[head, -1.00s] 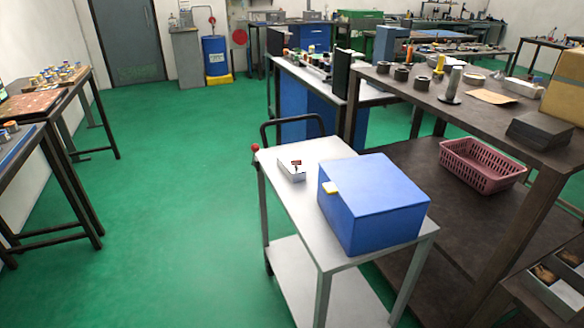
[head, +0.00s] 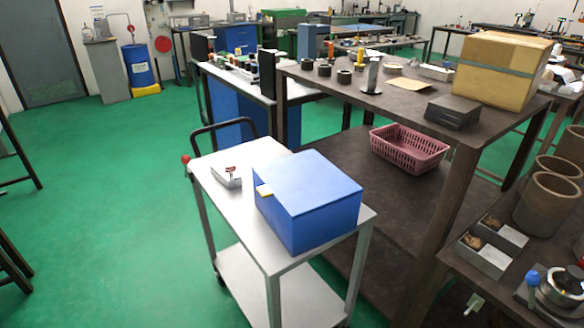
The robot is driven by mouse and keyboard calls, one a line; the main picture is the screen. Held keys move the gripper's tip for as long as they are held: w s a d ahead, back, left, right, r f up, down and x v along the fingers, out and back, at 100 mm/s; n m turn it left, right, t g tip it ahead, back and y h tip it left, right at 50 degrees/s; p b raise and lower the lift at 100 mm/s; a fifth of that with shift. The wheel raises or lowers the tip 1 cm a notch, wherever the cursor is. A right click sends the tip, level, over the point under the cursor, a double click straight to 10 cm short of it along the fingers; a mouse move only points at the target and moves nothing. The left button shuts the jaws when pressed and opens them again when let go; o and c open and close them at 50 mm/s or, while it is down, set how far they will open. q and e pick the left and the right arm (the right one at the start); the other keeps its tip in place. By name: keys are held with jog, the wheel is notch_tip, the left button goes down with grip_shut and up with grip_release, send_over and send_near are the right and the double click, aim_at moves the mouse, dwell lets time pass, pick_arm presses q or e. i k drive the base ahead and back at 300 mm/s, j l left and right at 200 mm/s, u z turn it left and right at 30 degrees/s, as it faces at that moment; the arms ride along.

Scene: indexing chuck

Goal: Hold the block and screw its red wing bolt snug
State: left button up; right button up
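A small light-grey block (head: 226,180) sits on the top of a grey cart (head: 209,168), left of a big blue box. A small red piece, which looks like the wing bolt (head: 232,169), stands on top of the block. It is too small to tell how far it is screwed in. Neither of my grippers shows in the head view.
The blue box (head: 308,202) with a yellow tab fills much of the cart top. A dark workbench (head: 411,98) with a pink basket (head: 410,149) on its lower shelf stands close behind the cart, to the right. Green floor (head: 110,190) is open to the left.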

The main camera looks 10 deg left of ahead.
aim_at(230, 170)
jog(key=i+j+z, duration=0.25)
jog(key=j+z, duration=0.2)
jog(key=j, duration=0.25)
jog(key=i+j+z, duration=0.1)
jog(key=j+z, duration=0.35)
jog(key=j, duration=0.25)
jog(key=j+z, duration=0.4)
jog(key=j, duration=0.35)
